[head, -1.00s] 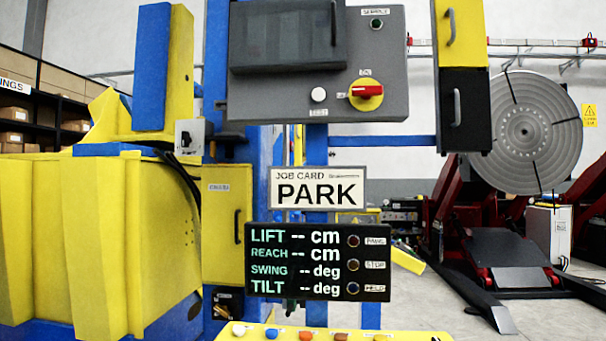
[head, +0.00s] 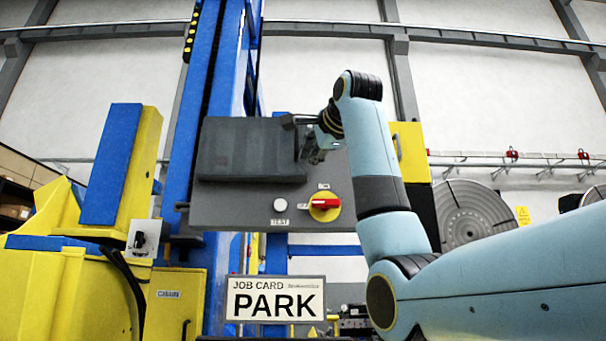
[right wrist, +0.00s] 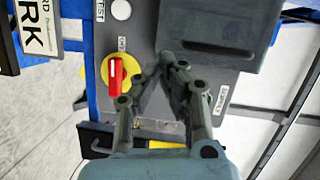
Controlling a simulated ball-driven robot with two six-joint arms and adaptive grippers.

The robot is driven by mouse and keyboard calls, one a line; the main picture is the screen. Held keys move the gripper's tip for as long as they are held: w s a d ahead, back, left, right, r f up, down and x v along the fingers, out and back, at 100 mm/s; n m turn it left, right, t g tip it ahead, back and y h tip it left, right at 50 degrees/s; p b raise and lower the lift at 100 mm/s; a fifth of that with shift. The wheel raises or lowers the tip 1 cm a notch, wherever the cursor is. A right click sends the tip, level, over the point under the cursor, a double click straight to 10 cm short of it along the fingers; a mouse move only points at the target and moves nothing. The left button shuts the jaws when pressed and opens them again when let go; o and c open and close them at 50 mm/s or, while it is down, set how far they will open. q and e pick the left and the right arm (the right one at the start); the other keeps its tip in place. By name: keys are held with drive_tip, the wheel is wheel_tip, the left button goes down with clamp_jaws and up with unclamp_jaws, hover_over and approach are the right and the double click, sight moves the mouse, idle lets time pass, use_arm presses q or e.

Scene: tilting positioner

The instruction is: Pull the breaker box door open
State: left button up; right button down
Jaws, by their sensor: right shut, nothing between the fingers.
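The breaker box door (head: 245,150) is a dark grey raised panel on the upper left of a grey control panel (head: 235,210). It looks shut against the panel. In the right wrist view the door (right wrist: 215,25) fills the top, right of centre. My right gripper (head: 312,156) is at the door's right edge in the head view. In the right wrist view its fingertips (right wrist: 173,62) are together, empty, and overlap the door's edge. My left gripper is not in view.
A red rotary switch (head: 325,204) on a yellow disc and a white test button (head: 280,205) sit below the door. A PARK job card (head: 275,300) hangs lower. A yellow cabinet (head: 410,150) stands right of the panel, behind my right arm.

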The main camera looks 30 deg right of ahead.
drive_tip(key=s+r+m, duration=0.2)
drive_tip(key=s+r, duration=0.2)
drive_tip(key=r, duration=0.3)
drive_tip(key=w+d+t+p, duration=0.1)
drive_tip(key=w+d+p, duration=0.1)
drive_tip(key=w+p, duration=0.3)
drive_tip(key=w, duration=0.4)
drive_tip(key=shift+w+d+r+h, duration=0.2)
drive_tip(key=shift+w+d+h, duration=0.1)
drive_tip(key=shift+d, duration=0.1)
drive_tip(key=shift+s, duration=0.15)
